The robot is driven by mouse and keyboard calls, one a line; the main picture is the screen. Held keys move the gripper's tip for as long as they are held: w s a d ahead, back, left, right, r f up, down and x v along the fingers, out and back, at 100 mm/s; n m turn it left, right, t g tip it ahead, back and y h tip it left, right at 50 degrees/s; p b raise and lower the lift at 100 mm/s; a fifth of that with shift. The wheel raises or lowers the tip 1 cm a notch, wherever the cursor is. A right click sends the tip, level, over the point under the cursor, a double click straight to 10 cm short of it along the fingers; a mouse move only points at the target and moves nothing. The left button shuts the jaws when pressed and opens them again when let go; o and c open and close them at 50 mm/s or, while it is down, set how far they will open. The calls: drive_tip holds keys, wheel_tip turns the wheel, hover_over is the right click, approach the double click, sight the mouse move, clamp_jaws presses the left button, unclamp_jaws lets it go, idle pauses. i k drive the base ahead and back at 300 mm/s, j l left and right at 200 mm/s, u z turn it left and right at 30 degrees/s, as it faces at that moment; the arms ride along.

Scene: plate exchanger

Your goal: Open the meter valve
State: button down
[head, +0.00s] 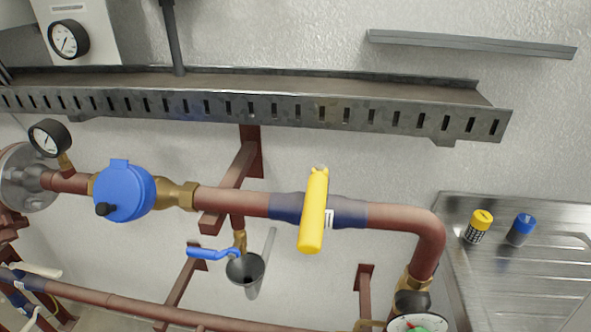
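A yellow lever handle (313,215) sits on a valve in the brown horizontal pipe, to the right of the blue round meter (124,192). The handle lies crosswise to the pipe, slightly tilted. The valve body (287,206) is wrapped in dark blue and partly hidden behind the handle. A smaller blue lever (211,254) sits on a branch tap below the pipe, between the meter and the yellow handle. No label shows which one is the meter valve. My gripper is not in view.
A slotted metal cable tray (285,105) runs above the pipe. A pressure gauge (49,138) stands left of the meter. A grey funnel pipe (247,270) is under the tap. A metal drainboard (540,270) at right holds yellow (479,226) and blue (521,229) containers. The space before the yellow handle looks clear.

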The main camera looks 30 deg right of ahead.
sight(309, 241)
drive_tip(key=z, duration=0.75)
drive_tip(key=k+l, duration=0.2)
drive_tip(key=l, duration=0.2)
drive_tip(key=k+l+u, duration=0.1)
drive_tip(key=l, duration=0.25)
drive_tip(key=k+l+u, duration=0.1)
drive_tip(key=k+l, duration=0.15)
drive_tip(key=l, duration=0.15)
